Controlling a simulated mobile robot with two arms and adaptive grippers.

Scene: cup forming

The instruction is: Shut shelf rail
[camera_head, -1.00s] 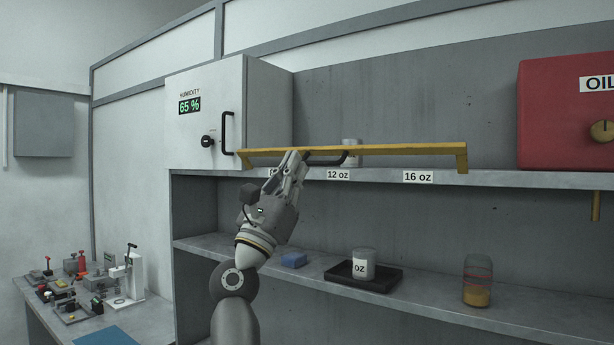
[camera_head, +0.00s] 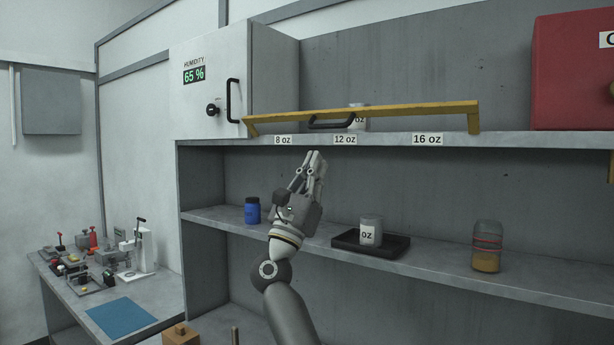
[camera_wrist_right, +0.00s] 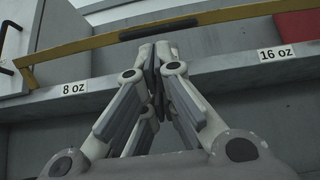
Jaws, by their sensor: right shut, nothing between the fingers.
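The shelf rail (camera_head: 410,111) is a yellow bar with short legs at its ends, along the front of the upper shelf (camera_head: 520,139). Its black handle (camera_head: 332,124) hangs at the front, left of the middle. My left gripper is out of view.
A white jar (camera_head: 358,117) stands behind the rail. The lower shelf holds a blue bottle (camera_head: 252,211), a black tray (camera_head: 396,248) with a jar, and a banded jar (camera_head: 487,246). The humidity cabinet (camera_head: 210,85) is left, a red box (camera_head: 570,75) right.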

